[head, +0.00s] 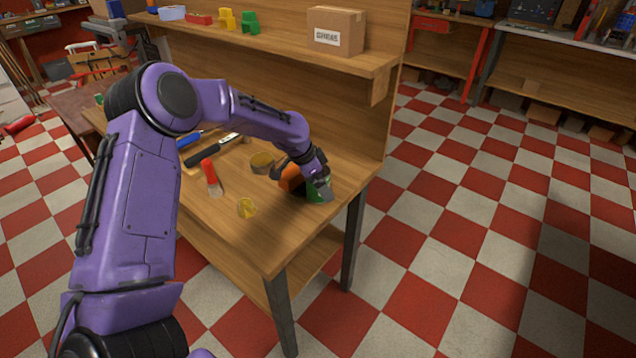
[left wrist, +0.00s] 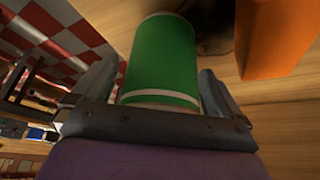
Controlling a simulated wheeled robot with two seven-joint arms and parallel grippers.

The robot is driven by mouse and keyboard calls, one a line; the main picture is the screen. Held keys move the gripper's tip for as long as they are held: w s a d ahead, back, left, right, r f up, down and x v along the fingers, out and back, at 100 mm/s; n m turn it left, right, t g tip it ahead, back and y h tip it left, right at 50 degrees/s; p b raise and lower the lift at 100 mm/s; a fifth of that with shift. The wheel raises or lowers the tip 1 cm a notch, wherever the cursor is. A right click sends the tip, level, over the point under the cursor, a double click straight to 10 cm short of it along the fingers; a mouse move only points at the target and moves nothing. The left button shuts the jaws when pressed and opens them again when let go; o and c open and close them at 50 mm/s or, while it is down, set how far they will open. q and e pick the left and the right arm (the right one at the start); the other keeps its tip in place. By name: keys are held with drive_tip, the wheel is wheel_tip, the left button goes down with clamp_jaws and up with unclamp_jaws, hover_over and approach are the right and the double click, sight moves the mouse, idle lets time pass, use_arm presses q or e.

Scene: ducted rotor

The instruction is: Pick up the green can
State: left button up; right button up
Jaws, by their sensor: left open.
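The green can (left wrist: 163,58) shows large in the left wrist view, between the two fingers of my left gripper (left wrist: 155,92). My left gripper is open, with one finger on each side of the can. In the head view my left gripper (head: 322,186) is at the right end of the wooden workbench (head: 275,235), and the can (head: 315,190) is partly hidden behind it. Whether the fingers touch the can cannot be told. My right gripper is not in view.
An orange object (head: 291,178) stands close beside the can, and it also shows in the left wrist view (left wrist: 275,38). A cardboard box (head: 336,30) is on the shelf above.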

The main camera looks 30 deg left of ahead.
use_arm(q)
drive_tip(key=c, duration=1.3)
drive_tip(key=shift+o, duration=0.2)
